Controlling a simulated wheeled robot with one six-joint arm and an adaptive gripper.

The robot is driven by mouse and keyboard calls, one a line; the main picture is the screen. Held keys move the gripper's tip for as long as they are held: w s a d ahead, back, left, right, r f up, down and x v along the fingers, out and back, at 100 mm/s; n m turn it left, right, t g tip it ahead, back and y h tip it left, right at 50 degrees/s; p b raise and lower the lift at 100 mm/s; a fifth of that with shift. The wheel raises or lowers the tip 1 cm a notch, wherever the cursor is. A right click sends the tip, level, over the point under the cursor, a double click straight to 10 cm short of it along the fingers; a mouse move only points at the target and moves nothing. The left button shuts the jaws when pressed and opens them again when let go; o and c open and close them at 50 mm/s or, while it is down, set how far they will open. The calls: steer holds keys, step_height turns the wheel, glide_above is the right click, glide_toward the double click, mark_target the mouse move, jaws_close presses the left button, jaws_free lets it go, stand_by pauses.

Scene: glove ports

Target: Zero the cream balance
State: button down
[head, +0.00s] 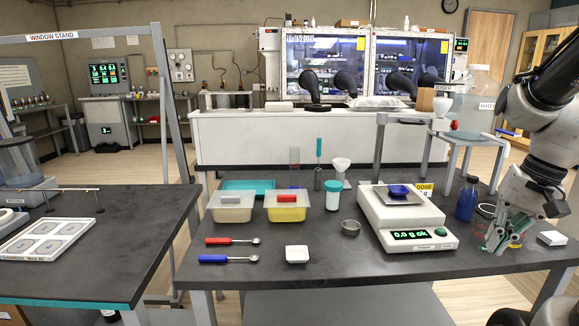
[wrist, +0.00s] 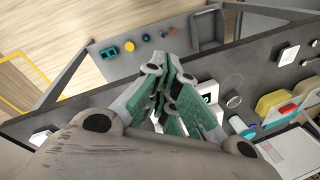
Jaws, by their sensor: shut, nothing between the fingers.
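The cream balance (head: 378,215) stands on the dark bench in the head view. Its green display (head: 411,234) reads "0.0 g ok". A round green button (head: 441,231) is on its front right. A small blue dish (head: 399,190) sits on its pan. My gripper (head: 492,246) is to the right of the balance, apart from it, low over the bench. Its green-padded fingers are shut and empty, and they also show in the wrist view (wrist: 166,72). The fingers hide much of what lies beneath them in the wrist view.
A blue bottle (head: 466,201) and a white block (head: 552,238) stand near my gripper. Two tubs, a yellow one (head: 287,212) among them, red and blue spoons (head: 228,259), and a white dish (head: 297,254) lie left of the balance. The bench front is clear.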

steer(key=s+a+r+n+t+h, duration=0.2)
steer(key=s+a+r+n+t, duration=0.1)
steer(key=r+n, duration=0.3)
steer(key=shift+s+a+r, duration=0.25)
steer(key=shift+s+a, duration=0.2)
steer(key=shift+s, duration=0.35)
